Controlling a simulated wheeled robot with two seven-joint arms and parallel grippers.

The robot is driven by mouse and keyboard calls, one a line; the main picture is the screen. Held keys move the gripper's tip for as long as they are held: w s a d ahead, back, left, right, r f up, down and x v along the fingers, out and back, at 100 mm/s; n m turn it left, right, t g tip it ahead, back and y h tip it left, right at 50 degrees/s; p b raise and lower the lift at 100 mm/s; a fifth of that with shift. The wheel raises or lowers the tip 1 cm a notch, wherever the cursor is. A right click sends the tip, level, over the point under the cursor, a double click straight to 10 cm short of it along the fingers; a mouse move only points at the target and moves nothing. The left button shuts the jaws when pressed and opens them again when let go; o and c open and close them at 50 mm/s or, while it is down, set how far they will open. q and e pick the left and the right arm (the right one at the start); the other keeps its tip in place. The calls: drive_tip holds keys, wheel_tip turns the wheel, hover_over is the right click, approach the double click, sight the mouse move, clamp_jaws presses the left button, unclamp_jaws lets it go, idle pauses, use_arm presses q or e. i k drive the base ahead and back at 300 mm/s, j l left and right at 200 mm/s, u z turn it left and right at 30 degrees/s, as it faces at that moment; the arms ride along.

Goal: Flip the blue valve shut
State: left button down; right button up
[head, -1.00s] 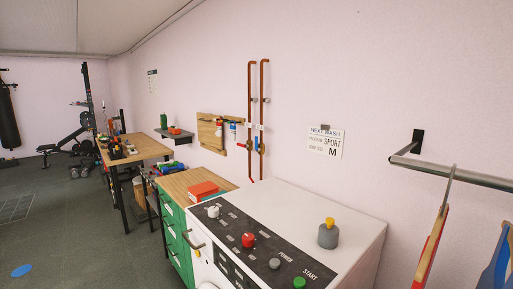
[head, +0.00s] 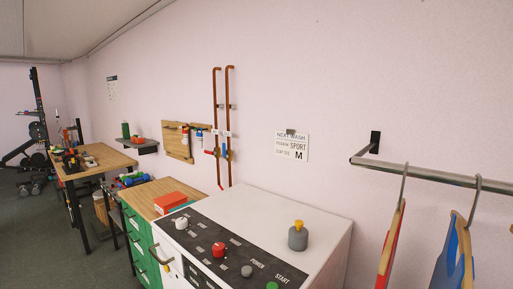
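Two copper pipes run down the wall behind the white washing machine (head: 318,222). The blue valve (head: 224,150) sits low on the pipes; its small handle looks upright, roughly along the pipe, though it is too small to be sure. A red valve (head: 210,153) is just left of it, with its handle pointing sideways to the left. Neither of my grippers is in view.
A clothes rail (head: 430,176) juts out at right.

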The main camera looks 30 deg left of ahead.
sight(226, 156)
drive_tip(key=j+z, duration=0.2)
drive_tip(key=j, duration=0.2)
drive_tip(key=k+j+z, duration=0.2)
drive_tip(key=j, duration=0.25)
drive_tip(key=j+z, duration=0.2)
drive_tip(key=j, duration=0.2)
drive_tip(key=k+j+z, duration=0.15)
drive_tip(key=j, duration=0.2)
drive_tip(key=k+j+z, duration=0.2)
drive_tip(key=k+j, duration=0.15)
drive_tip(key=j, duration=0.15)
drive_tip(key=k+j, duration=0.15)
drive_tip(key=j, duration=0.2)
drive_tip(key=k+j, duration=0.15)
drive_tip(key=j, duration=0.15)
drive_tip(key=k+j, duration=0.15)
drive_tip(key=j, duration=0.2)
